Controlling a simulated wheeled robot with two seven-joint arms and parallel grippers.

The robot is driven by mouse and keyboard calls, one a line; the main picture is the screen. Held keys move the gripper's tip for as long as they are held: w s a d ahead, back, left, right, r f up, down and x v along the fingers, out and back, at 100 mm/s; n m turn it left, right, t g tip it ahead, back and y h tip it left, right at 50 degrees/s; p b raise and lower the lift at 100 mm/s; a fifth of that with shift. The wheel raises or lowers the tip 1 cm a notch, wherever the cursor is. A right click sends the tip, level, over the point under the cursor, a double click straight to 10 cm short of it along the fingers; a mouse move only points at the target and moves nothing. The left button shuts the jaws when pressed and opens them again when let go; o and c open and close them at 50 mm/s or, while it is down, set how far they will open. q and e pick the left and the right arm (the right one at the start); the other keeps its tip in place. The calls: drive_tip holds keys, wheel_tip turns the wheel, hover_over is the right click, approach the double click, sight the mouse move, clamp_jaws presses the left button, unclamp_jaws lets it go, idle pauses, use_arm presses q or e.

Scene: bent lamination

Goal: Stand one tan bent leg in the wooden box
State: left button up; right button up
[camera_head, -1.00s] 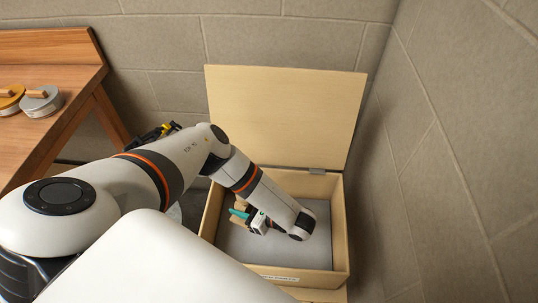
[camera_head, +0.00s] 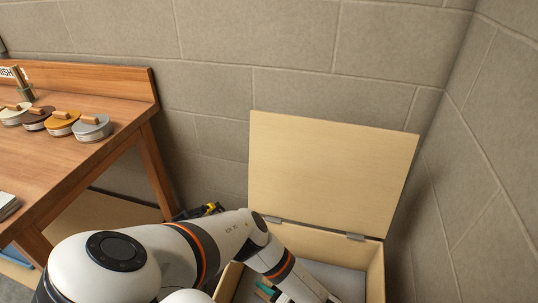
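The wooden box (camera_head: 374,272) stands at the lower right with its lid (camera_head: 332,170) hinged open behind it. Its near part is cut off by the bottom edge. My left arm reaches over the box's left wall, and my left gripper (camera_head: 272,293) is low inside it at the frame's bottom edge. A small teal piece shows beside the gripper. The fingertips are too cut off to show whether they are open. I see no tan bent leg. My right gripper is not in view.
A black and yellow item (camera_head: 205,210) shows behind my arm. Block walls stand close behind and right of the box.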

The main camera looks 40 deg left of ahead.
use_arm(q)
drive_tip(key=o, duration=0.4)
drive_tip(key=shift+d+r, duration=0.1)
drive_tip(key=shift+d, duration=0.35)
drive_tip(key=p+v, duration=0.1)
drive_tip(key=v, duration=0.4)
drive_tip(key=shift+w+d+r, duration=0.1)
drive_tip(key=shift+d+r, duration=0.05)
drive_tip(key=shift+r, duration=0.1)
drive_tip(key=shift+d+r+p, duration=0.1)
drive_tip(key=shift+d+p, duration=0.3)
drive_tip(key=shift+d, duration=0.15)
